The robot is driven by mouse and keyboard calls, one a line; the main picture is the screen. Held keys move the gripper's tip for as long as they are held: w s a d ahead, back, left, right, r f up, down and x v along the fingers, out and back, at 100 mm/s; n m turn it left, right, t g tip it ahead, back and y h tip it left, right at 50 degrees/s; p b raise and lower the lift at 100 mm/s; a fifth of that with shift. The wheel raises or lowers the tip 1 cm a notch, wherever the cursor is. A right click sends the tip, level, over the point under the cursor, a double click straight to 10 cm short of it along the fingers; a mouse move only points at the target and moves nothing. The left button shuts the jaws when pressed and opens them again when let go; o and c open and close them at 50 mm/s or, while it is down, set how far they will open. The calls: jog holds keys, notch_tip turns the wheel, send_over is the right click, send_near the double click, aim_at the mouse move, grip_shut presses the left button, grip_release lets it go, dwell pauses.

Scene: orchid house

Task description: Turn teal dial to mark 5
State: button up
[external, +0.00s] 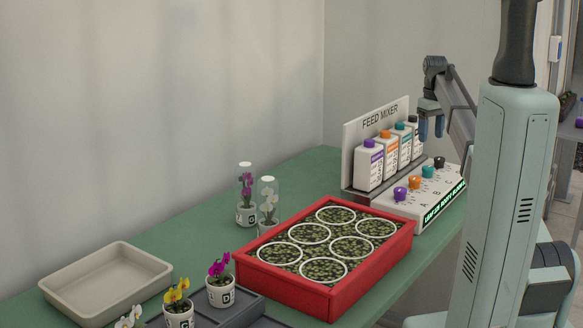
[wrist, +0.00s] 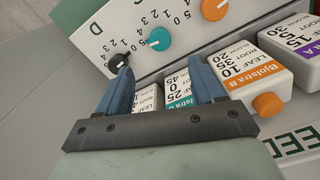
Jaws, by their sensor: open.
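The teal dial (external: 427,171) sits on the sloped white panel (external: 441,202) of the feed mixer, between an orange dial (external: 414,182) and a black dial (external: 439,162). In the wrist view the teal dial (wrist: 159,39) shows just beyond my fingertips, with printed numbers around it; I cannot tell which mark it points to. My gripper (external: 431,130) is above the mixer, with its blue fingers pointing down. In the wrist view my gripper (wrist: 159,65) is open, with nothing between its fingers, and is apart from the teal dial.
Several capped bottles (external: 369,166) stand behind the dials, before the FEED MIXER board (external: 379,118). A purple dial (external: 400,193) is at the panel's near end. A red planter (external: 330,302), beige tray (external: 62,300) and potted orchids (external: 220,290) occupy the green table (external: 190,236).

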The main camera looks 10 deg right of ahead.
jog(key=shift+r, duration=1.65)
